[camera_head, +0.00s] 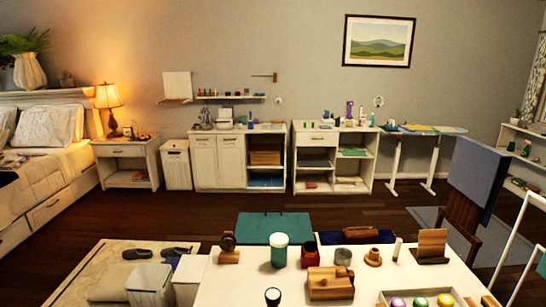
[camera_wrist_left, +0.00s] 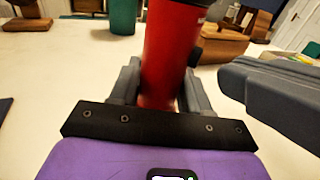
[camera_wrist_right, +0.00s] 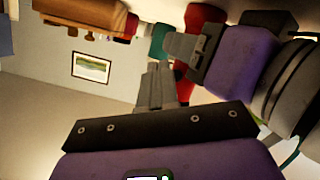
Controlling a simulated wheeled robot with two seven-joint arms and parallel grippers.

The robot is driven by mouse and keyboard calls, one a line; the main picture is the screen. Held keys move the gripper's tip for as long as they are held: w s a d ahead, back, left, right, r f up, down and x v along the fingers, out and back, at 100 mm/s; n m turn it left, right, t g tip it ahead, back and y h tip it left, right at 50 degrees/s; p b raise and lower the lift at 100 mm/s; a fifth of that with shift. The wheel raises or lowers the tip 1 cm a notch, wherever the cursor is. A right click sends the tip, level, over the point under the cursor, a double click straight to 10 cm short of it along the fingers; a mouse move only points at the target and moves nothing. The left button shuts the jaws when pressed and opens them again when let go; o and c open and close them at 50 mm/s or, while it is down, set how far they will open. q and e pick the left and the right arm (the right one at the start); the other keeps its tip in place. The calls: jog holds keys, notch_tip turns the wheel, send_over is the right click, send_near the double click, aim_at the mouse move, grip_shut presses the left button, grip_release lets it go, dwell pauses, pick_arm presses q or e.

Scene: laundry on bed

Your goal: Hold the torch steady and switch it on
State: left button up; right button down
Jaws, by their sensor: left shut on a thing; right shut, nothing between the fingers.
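The torch is a red cylinder (camera_wrist_left: 168,50) standing roughly upright between the fingers of my left gripper (camera_wrist_left: 162,88) in the left wrist view. My left gripper is shut on it. In the right wrist view the torch (camera_wrist_right: 183,88) is partly hidden by my left gripper (camera_wrist_right: 185,46). My right gripper (camera_wrist_right: 158,72) is shut and empty, its fingertips close to the torch; I cannot tell whether they touch. In the left wrist view my right gripper's grey fingers (camera_wrist_left: 228,80) come in from the right, beside the torch.
On the white table (camera_head: 235,285) stand a teal cup (camera_head: 279,250), a red container (camera_head: 309,254), a wooden box (camera_head: 330,284) and a tray of coloured balls (camera_head: 425,298). A dark round top with a pale centre (camera_head: 273,297) shows at the near edge.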

jog(key=shift+w+a, duration=0.1)
jog(key=shift+w, duration=0.05)
dwell(0.4)
jog(key=shift+w+a, duration=0.2)
jog(key=shift+w, duration=0.05)
jog(key=shift+w+a, duration=0.3)
jog(key=shift+w, duration=0.15)
dwell(0.8)
jog(key=shift+s+d, duration=0.1)
jog(key=shift+d, duration=0.05)
dwell(0.4)
jog(key=shift+s+d+r, duration=0.15)
jog(key=shift+s+d, duration=0.3)
jog(key=shift+d, duration=0.15)
jog(key=shift+s+d, duration=0.9)
jog(key=shift+s, duration=0.3)
jog(key=shift+s+d, duration=0.9)
jog(key=shift+s, duration=0.3)
dwell(0.4)
